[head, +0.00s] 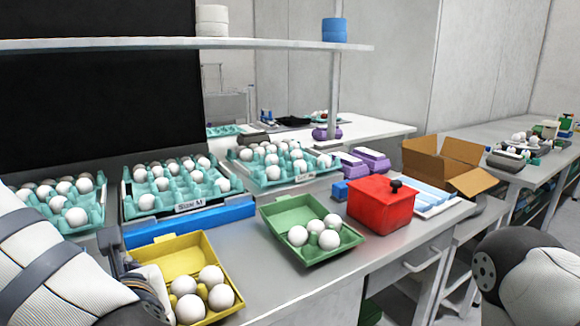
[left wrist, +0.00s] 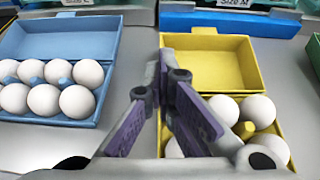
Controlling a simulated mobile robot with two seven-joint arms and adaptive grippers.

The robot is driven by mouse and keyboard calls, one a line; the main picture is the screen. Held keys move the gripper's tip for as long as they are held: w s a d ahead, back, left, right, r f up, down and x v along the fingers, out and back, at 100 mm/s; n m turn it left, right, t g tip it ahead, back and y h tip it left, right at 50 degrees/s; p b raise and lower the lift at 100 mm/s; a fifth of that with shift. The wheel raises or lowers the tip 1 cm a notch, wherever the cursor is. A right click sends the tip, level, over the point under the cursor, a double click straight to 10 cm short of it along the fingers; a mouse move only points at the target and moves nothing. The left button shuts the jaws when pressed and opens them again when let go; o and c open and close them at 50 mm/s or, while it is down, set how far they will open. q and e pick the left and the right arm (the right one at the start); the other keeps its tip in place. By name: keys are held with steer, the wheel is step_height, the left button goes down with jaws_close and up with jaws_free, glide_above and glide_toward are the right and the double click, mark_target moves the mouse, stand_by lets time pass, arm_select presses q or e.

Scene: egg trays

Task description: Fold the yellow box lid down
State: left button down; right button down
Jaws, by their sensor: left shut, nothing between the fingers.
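The yellow box (head: 236,306) stands open on the table at the lower left of the head view, with white eggs in its base. Its lid (head: 180,255) is open and leans back on the far side; it also shows in the left wrist view (left wrist: 212,66). My left gripper (head: 142,282) is at the left side of the yellow box. In the left wrist view its fingers (left wrist: 172,68) are together and empty, overlapping the box's left edge and lid edge. I cannot tell whether they touch the lid. My right gripper is out of the picture.
A blue egg box (left wrist: 62,38), open with eggs, stands left of the yellow one. A green egg box (head: 293,212) and a red box (head: 381,206) stand to the right. Teal egg trays (head: 150,195) line the back behind a blue bar (head: 190,222).

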arm_select(q)
steer(key=shift+s+d+f, duration=0.3)
steer(key=shift+s+d, duration=0.05)
steer(key=shift+s, duration=0.2)
steer(key=shift+s+d+f, duration=0.25)
steer(key=shift+s+d, duration=0.1)
steer(key=shift+s, duration=0.15)
steer(key=shift+s+d+f, duration=0.25)
steer(key=shift+s+f, duration=0.1)
steer(key=shift+f, duration=0.15)
steer(key=shift+s+d+f, duration=0.2)
steer(key=shift+s+f, duration=0.15)
steer(key=shift+f, duration=0.15)
steer(key=c, duration=2.2)
jaws_free()
steer(key=shift+o, duration=0.2)
